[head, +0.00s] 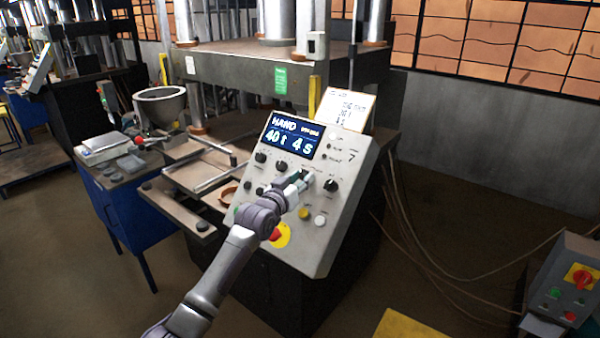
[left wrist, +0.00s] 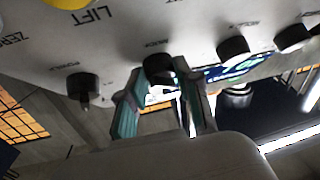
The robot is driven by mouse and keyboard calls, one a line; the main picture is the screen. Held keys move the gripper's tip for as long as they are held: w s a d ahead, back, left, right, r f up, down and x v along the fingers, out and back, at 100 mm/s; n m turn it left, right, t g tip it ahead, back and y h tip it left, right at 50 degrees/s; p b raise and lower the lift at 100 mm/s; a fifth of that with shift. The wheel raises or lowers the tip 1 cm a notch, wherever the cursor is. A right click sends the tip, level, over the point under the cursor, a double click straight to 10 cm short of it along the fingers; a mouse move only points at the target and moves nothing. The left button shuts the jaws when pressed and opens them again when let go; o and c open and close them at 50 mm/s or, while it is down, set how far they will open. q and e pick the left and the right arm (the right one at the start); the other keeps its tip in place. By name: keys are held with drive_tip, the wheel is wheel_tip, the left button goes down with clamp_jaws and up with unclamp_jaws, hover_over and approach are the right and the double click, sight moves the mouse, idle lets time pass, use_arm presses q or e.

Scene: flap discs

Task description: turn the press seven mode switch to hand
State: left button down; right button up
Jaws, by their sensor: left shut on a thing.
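The press seven control panel (head: 345,205) is a sloped pale-grey box marked 7. Its screen (head: 291,136) reads HAND, 40t, 4s. My left gripper (head: 303,181) reaches the middle of the panel's row of black knobs and hides the knob there in the head view. In the left wrist view, my left gripper (left wrist: 165,92) has its two fingers shut on that black knob, the mode switch (left wrist: 158,68). Its small label is too blurred to read surely, and the pointer is partly hidden. My right gripper is not in view.
Close beside the held knob are a black knob (head: 330,185) on the right and another (head: 260,157) on the left. A yellow button (head: 304,213), white button (head: 321,220) and red stop button (head: 276,235) sit lower. A grey switch box (head: 566,285) stands at right.

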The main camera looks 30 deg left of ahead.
use_arm(q)
drive_tip(key=shift+r, duration=0.15)
drive_tip(key=c, duration=0.8)
unclamp_jaws()
drive_tip(key=s+d, duration=0.1)
drive_tip(key=s, duration=1.1)
drive_tip(key=shift+d, duration=0.1)
